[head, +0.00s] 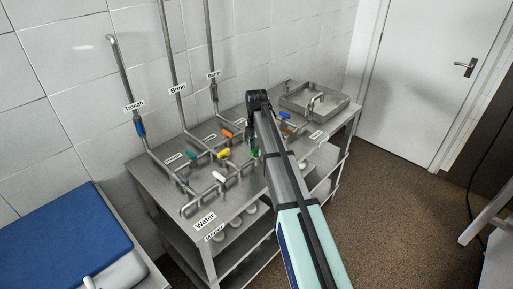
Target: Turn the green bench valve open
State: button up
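A small dark green valve handle (254,153) shows on the steel bench, at the left edge of my arm, and is partly covered by it. A teal handle (191,155) sits further left on the bench pipes. My arm reaches over the bench from the lower right, and its dark wrist (258,98) bends down at the far end. The gripper fingers are hidden or too small to make out, close to the dark green handle. I cannot tell whether they touch it. Which way the green handle is turned is unclear.
Orange (227,133), yellow (223,153), white (218,176) and blue (285,116) handles stand on nearby pipes. Labelled pipes (176,90) climb the tiled wall. A steel sink (336,112) is at the bench's far right. A blue-topped container (62,240) stands lower left.

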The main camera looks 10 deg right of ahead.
aim_at(256, 149)
jog(key=shift+r, duration=0.1)
notch_tip(256, 149, up, 12)
dwell(0.7)
